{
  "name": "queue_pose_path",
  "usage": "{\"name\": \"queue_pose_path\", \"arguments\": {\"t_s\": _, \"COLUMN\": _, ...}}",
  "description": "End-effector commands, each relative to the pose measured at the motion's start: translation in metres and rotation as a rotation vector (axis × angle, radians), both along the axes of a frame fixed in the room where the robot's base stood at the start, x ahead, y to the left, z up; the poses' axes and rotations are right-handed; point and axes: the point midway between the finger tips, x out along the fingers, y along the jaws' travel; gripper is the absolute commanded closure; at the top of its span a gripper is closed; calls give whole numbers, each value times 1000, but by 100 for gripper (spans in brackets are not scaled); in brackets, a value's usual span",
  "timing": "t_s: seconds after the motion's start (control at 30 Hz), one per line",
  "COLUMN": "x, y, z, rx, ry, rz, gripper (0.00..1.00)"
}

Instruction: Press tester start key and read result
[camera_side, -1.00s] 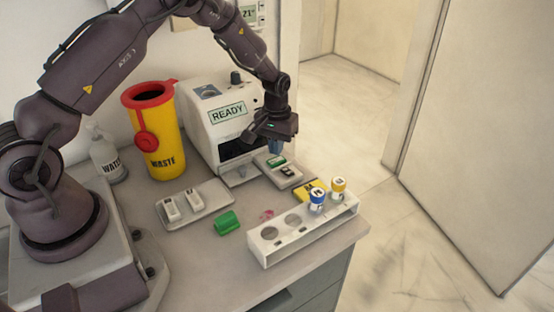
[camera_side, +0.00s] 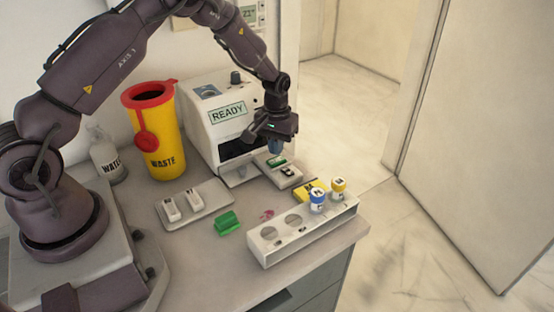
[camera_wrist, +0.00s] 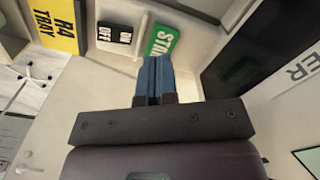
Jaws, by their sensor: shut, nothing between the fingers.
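My gripper (camera_side: 274,148) is shut and empty, pointing down over the panel. Its blue fingertips (camera_wrist: 154,70) appear at the key's lower edge; I cannot tell if they touch it.
A white rack (camera_side: 300,238) holds blue-capped and yellow-capped vials at the front right.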

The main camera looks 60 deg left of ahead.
Motion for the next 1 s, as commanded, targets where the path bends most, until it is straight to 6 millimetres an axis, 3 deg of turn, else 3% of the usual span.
{"name": "queue_pose_path", "arguments": {"t_s": 1.0, "x": 0, "y": 0, "z": -13, "rx": 0, "ry": 0, "rz": 0, "gripper": 100}}
